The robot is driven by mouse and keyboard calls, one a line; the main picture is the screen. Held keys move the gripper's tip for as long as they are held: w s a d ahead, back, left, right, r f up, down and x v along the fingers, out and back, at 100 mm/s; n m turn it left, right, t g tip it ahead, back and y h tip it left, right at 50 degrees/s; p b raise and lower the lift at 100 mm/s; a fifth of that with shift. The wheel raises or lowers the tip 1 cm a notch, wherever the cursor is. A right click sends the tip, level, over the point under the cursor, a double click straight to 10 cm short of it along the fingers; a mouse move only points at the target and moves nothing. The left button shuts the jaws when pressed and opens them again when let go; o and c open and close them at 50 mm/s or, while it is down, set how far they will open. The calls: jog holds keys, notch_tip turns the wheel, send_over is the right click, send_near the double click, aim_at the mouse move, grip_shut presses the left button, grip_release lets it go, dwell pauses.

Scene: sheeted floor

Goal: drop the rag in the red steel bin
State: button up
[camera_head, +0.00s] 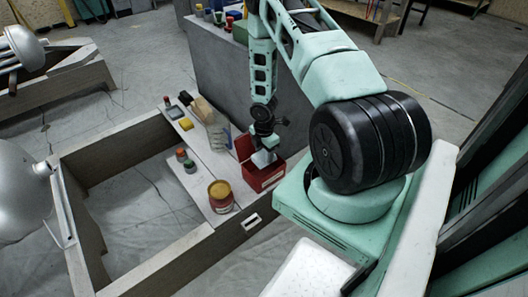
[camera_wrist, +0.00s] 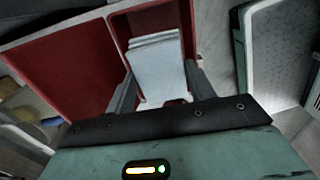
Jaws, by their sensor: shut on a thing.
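The red steel bin (camera_head: 268,178) stands on the grey plank, with its red lid raised at the back left. In the wrist view the bin's red wall (camera_wrist: 122,24) surrounds a folded pale rag (camera_wrist: 156,62). My gripper (camera_wrist: 160,82) is shut on the rag, one finger at each side of it. In the head view my gripper (camera_head: 264,158) points down at the bin's opening. The rag is in or just over the opening; I cannot tell whether it touches the bottom.
A yellow-and-red tin (camera_head: 221,196) stands left of the bin. Small jars (camera_head: 186,160), a yellow sponge (camera_head: 186,124) and a clear bottle (camera_head: 217,131) stand farther along the plank. A grey cabinet (camera_head: 228,70) rises behind. A silver lamp (camera_head: 22,195) is at left.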

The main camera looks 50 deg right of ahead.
jog(key=shift+f, duration=0.6)
jog(key=o, duration=0.9)
jog(key=shift+o, duration=0.2)
notch_tip(320, 180, up, 18)
jog(key=p, duration=0.4)
jog(key=shift+f+p, duration=0.25)
jog(key=shift+p, duration=0.05)
